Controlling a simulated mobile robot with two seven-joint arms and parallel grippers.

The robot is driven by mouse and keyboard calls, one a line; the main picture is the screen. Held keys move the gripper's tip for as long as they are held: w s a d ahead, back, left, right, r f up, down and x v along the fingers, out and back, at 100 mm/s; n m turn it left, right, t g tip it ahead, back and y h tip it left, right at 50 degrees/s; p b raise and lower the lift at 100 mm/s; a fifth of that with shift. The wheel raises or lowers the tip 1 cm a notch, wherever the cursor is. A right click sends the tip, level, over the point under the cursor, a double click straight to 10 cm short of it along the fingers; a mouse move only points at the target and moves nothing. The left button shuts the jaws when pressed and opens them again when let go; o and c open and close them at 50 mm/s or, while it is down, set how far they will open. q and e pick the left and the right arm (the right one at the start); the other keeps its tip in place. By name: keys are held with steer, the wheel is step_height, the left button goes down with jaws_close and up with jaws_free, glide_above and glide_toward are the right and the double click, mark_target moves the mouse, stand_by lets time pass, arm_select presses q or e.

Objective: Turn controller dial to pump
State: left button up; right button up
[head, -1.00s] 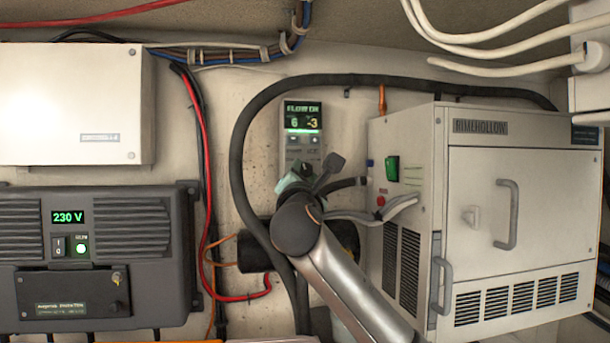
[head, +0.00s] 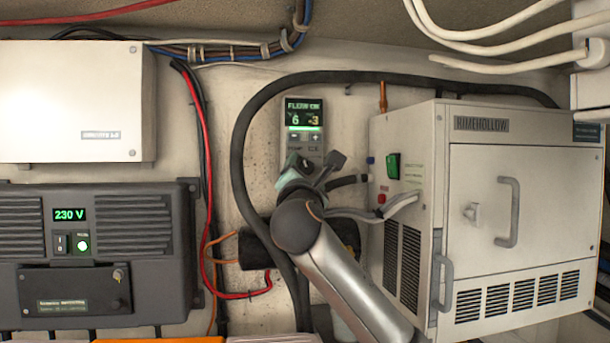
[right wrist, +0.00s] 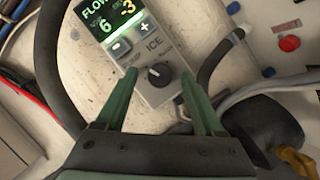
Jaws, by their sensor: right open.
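The controller (head: 304,117) is a narrow grey panel on the back wall with a lit green and yellow display and two buttons below it. A smaller label to the dial's left is partly hidden by a finger. My right gripper (right wrist: 158,78) is open, its green fingers on either side of the dial; contact cannot be told. In the head view my right gripper (head: 311,170) covers the controller's lower part. My left gripper is not in view.
A white RIMEHOLLOW cabinet (head: 465,139) with a green switch (head: 393,166) stands close on the right. A thick black hose (head: 238,150) arches around the controller. A dark 230 V unit (head: 150,290) is at left. Grey cables run beside my right gripper.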

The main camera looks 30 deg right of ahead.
steer(key=b+v, duration=0.4)
steer(key=v, duration=0.8)
steer(key=shift+s+a, duration=0.15)
steer(key=shift+s, duration=0.05)
